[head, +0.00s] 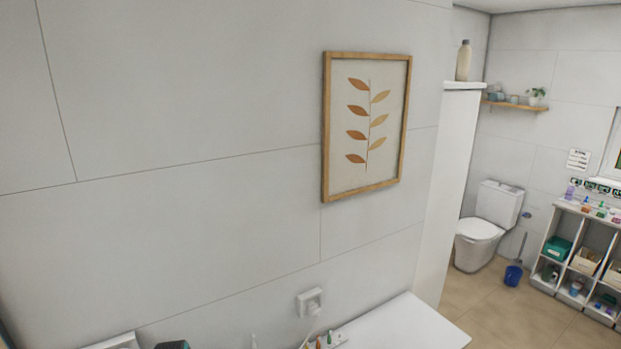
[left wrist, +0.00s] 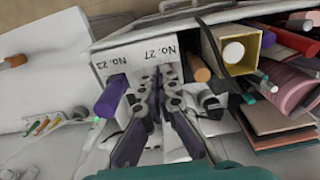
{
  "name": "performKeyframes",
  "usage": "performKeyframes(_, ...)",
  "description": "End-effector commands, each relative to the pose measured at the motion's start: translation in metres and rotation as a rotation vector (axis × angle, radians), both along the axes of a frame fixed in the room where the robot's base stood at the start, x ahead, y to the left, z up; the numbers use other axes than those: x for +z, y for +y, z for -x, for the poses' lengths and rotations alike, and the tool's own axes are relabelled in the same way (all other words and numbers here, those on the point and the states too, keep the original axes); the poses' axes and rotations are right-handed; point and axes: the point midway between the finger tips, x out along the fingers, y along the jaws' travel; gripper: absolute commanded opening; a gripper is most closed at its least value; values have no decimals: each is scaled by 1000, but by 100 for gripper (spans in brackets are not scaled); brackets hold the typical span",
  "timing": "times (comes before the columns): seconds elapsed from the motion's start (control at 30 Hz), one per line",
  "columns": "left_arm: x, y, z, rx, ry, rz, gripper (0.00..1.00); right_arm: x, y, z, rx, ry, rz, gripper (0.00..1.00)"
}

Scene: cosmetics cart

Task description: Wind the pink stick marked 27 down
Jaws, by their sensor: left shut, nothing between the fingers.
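The tips are close to the No.27 mark. I cannot make out a pink stick marked 27; the fingers cover the area under that label. A purple cylinder (left wrist: 111,96) lies left of the fingers, below the No.23 mark. The head view does not show the labels or the stick. My right gripper is not in view.
Right of the fingers are an orange-brown stick (left wrist: 198,66), a gold square tube (left wrist: 238,48) and crowded cosmetics. A white surface (left wrist: 45,85) lies at left. In the head view a framed leaf picture (head: 366,125) hangs on the wall; a toilet (head: 482,232) and shelf unit (head: 580,245) stand farther right.

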Motion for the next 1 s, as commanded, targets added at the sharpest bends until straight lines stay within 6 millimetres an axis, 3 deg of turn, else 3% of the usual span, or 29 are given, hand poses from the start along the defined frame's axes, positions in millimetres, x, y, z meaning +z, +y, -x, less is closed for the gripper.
performKeyframes(1.0, 0, 5, -7, 0, -1, -1, 0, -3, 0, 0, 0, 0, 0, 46)
